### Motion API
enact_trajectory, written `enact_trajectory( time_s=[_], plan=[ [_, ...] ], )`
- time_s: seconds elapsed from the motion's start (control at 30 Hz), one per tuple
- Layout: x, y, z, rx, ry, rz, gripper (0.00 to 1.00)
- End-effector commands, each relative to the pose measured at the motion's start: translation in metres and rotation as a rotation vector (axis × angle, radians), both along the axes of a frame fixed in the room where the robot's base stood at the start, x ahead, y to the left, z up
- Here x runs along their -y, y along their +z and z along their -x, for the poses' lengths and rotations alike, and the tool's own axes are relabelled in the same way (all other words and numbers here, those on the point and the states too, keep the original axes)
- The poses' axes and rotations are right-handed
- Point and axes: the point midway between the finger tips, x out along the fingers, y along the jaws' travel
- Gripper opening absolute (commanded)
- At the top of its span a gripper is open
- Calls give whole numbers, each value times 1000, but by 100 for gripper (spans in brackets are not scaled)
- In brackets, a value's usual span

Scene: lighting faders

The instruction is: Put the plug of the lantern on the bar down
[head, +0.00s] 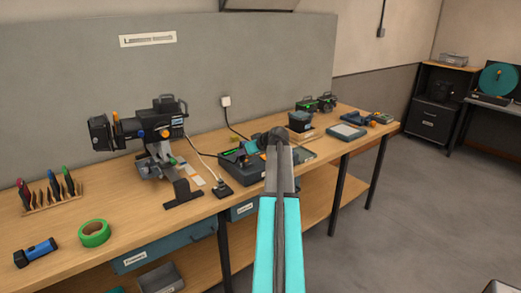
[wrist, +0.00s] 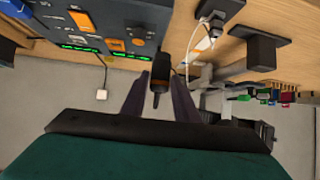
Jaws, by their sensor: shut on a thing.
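My gripper (head: 277,140) reaches out over the bench in the head view, above the control desk (head: 240,166). The black lantern (head: 150,130) stands at the left, well apart from my gripper. The desk also shows in the wrist view (wrist: 115,22), beside the held piece, with orange keys and green lights. I cannot tell whether the held piece touches anything.
A small black box (head: 222,190) with a pale cable lies left of the desk, beside a black stand (head: 184,194). Green tape (head: 94,233), a torch (head: 36,252) and a tool rack (head: 50,192) are at the left. Bare bench lies around (head: 140,215).

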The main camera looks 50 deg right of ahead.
Motion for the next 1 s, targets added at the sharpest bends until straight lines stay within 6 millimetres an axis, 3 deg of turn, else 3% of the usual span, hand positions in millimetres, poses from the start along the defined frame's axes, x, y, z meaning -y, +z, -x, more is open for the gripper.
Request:
enact_trajectory(
  time_s=[0.03, 0.4, 1.0],
  plan=[
    [-22, 2, -5, 1, 10, 1, 1],
    [-149, 16, -47, -4, 59, 1, 1],
    [-335, 34, -107, -12, 135, -1, 1]
  ],
)
